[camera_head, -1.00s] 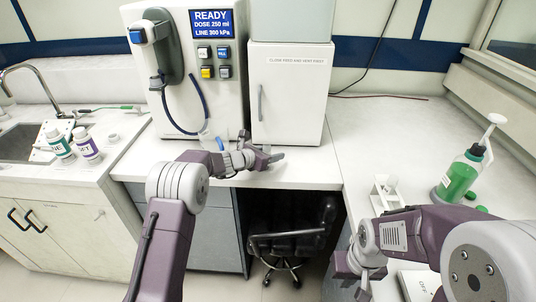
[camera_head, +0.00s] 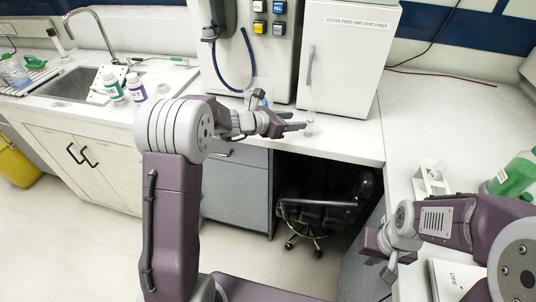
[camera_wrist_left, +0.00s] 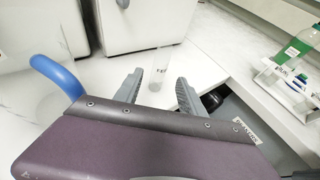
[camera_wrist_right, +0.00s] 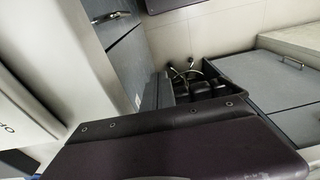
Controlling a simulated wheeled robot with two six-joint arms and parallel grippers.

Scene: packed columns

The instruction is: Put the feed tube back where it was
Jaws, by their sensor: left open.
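A clear upright tube (camera_wrist_left: 160,68) with a small dark label stands on the white counter in the left wrist view. I cannot read the label or tell whether this is the feed tube. It also shows faintly in the head view (camera_head: 311,122). My left gripper (camera_head: 298,127) is open, low over the counter's front edge. Its two fingers (camera_wrist_left: 158,94) point toward the tube, one to each side in the picture, with no visible contact.
A machine with a blue hose (camera_head: 246,65) and a white cabinet (camera_head: 345,60) stand behind. A blue handle (camera_wrist_left: 57,75) is close to my left gripper. A white rack (camera_head: 431,178) and green bottle (camera_head: 514,175) stand right. A chair (camera_head: 320,205) is below.

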